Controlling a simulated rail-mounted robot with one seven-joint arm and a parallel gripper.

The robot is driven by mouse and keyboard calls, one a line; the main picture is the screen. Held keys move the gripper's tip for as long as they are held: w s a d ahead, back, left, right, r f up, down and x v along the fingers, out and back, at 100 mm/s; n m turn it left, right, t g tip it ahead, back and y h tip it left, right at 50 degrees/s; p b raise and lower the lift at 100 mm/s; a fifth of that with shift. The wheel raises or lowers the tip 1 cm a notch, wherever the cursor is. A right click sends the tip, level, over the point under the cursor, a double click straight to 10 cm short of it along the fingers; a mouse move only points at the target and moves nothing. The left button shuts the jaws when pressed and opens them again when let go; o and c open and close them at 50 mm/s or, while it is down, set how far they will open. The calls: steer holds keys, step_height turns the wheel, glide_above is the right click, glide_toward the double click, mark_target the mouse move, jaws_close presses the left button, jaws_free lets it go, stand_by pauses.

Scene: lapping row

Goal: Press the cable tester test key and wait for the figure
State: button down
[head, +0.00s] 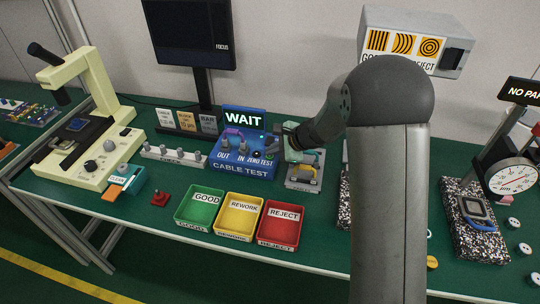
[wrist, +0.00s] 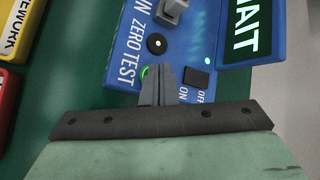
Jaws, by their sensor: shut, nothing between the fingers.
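The blue cable tester (head: 240,168) stands on the green bench, and its raised display (head: 243,119) reads WAIT. The wrist view shows the display (wrist: 243,32) and the panel with ZERO, TEST, ON and OFF labels. The test key (wrist: 145,72) shows as a green-lit ring beside the TEST label, partly hidden behind my fingertips. My gripper (wrist: 158,72) is shut and empty, with its tips over or against the key; I cannot tell whether they touch it. A black round zero knob (wrist: 157,43) and a black on/off switch (wrist: 197,78) sit close by.
Green, yellow (head: 238,214) and red (head: 280,226) trays stand in front of the tester. A row of small fittings (head: 174,154) is to its left, a small fixture (head: 305,172) to its right. A microscope (head: 85,130) stands farther left.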

mark_target(273, 157)
steer(key=shift+r, duration=0.55)
step_height(273, 157, up, 6)
steer(key=p, duration=0.4)
stand_by(0.7)
steer(key=s+d+r+n+g+h, duration=0.1)
steer(key=s+d+n, duration=0.4)
steer(key=s, duration=0.6)
steer(key=s+d+r+n+g+h, duration=0.1)
steer(key=s+d+n+h, duration=0.3)
steer(key=s, duration=0.7)
steer(key=s+d+r+n+g+h, duration=0.2)
steer(key=s+d+n, duration=0.4)
steer(key=s, duration=0.6)
steer(key=shift+d+r+h, duration=0.2)
steer(key=shift+r+h, duration=0.2)
